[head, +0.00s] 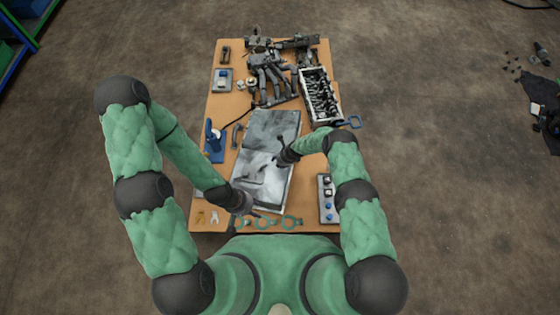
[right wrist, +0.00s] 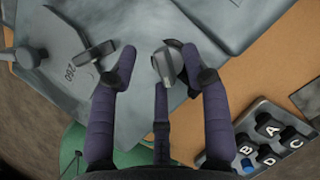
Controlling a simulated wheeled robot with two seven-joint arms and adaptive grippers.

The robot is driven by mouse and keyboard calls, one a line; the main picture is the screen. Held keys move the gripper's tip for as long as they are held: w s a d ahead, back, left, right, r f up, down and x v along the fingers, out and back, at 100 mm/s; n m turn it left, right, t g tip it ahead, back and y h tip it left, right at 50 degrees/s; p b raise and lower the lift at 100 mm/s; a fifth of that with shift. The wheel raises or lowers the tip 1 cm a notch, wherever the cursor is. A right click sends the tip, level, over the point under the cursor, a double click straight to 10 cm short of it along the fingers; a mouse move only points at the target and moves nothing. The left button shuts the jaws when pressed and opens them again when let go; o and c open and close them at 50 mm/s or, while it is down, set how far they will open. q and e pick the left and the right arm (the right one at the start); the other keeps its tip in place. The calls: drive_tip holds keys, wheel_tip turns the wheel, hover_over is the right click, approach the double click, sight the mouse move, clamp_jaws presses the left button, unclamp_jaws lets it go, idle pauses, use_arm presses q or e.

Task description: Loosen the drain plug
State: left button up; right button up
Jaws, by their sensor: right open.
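A grey panelled piece (head: 258,165) lies on the wooden table, and its surface marked "260" shows in the right wrist view (right wrist: 72,72). My right gripper (head: 281,152) is over its right side. In the right wrist view its two fingers (right wrist: 159,62) are spread. A grey rounded stub (right wrist: 168,66), possibly the drain plug, shows between them, closer to the right finger. Whether they touch cannot be told. A dark clip-like part (right wrist: 95,53) lies beside the left finger. My left gripper (head: 252,208) is low at the piece's near left corner; its fingers are too small to read.
A block with lettered sockets (head: 328,198) stands at the right edge. Several teal rings (head: 267,222) lie at the front edge. A blue stand (head: 213,143) is on the left. Engine parts (head: 270,75) and a cylinder head (head: 320,96) fill the back.

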clamp_jaws()
drive_tip(key=shift+n, duration=0.5)
drive_tip(key=n+g, duration=0.1)
drive_tip(key=n, duration=0.1)
drive_tip(key=n+g+y, duration=0.1)
drive_tip(key=n, duration=0.1)
drive_tip(key=shift+w+d, duration=0.1)
drive_tip(key=shift+w, duration=0.05)
drive_tip(key=shift+n+g, duration=0.7)
drive_tip(key=shift+n, duration=1.4)
unclamp_jaws()
